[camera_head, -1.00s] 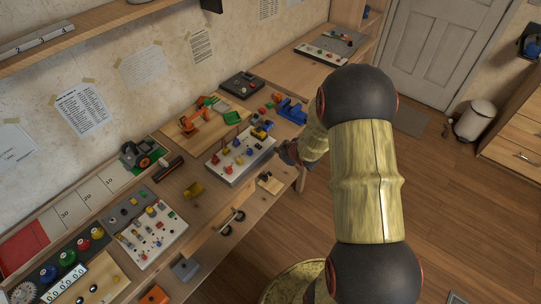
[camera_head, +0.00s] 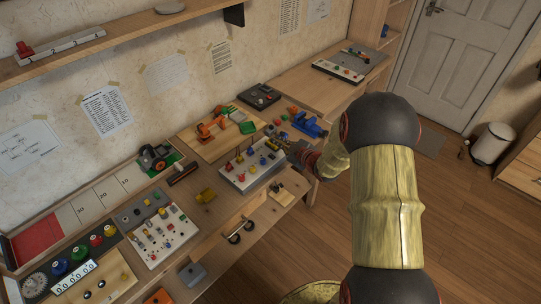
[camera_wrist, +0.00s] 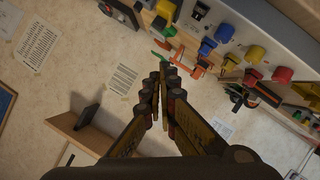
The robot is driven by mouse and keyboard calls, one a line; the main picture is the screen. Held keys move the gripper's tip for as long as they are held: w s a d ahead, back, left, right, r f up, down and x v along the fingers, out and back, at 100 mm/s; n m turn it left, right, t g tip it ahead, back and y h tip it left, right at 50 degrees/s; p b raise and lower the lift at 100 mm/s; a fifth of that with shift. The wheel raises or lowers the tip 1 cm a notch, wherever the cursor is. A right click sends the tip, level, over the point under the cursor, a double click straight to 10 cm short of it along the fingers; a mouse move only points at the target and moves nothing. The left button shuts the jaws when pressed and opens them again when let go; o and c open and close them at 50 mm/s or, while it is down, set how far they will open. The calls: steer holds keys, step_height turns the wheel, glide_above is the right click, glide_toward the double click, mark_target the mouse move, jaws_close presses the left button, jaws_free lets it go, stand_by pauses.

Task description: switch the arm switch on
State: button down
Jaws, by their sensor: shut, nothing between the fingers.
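A light switch panel (camera_head: 246,176) with several red, blue and yellow pieces lies on the workbench. I cannot tell which piece is the arm switch. In the wrist view the panel (camera_wrist: 268,30) runs along the top right, with yellow, red and blue pieces and a small black switch (camera_wrist: 199,11). My gripper (camera_head: 294,149) is at the right end of the panel in the head view, partly hidden by its own dark shape. In the wrist view my gripper (camera_wrist: 162,72) is shut and empty, its fingertips apart from the panel pieces in the picture.
An orange jointed toy (camera_head: 209,127) stands on a wooden board behind the panel. A blue vise-like object (camera_head: 308,124) is close beyond my gripper. A second panel (camera_head: 160,234) with many small parts lies to the left.

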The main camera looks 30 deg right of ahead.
steer(key=b, duration=0.6)
glide_above(271, 159)
steer(key=shift+s+d+f, duration=0.1)
steer(key=shift+s+f, duration=0.05)
steer(key=shift+f, duration=1.8)
steer(key=shift+s+d+f, duration=0.1)
steer(key=shift+f, duration=1.85)
steer(key=shift+f, duration=0.15)
steer(key=shift+w+a+f+b, duration=0.15)
steer(key=shift+f+b, duration=0.1)
steer(key=shift+b, duration=0.25)
steer(key=shift+w+f, duration=0.15)
steer(key=shift+f, duration=0.15)
steer(key=shift+r, duration=0.2)
steer(key=shift+s+r, duration=0.35)
steer(key=shift+r, duration=0.15)
steer(key=shift+r+p, duration=0.15)
steer(key=shift+p, duration=0.2)
steer(key=shift+s+d+r+p, duration=0.15)
steer(key=shift+s+r+p, duration=0.2)
steer(key=shift+r+p, duration=0.3)
steer(key=shift+s+d+r+p, duration=0.25)
steer(key=shift+r+p, duration=0.25)
steer(key=shift+r, duration=0.3)
steer(key=shift+s+d+r+p, duration=0.1)
steer(key=shift+s+r+p, duration=0.3)
steer(key=shift+r+p, duration=0.25)
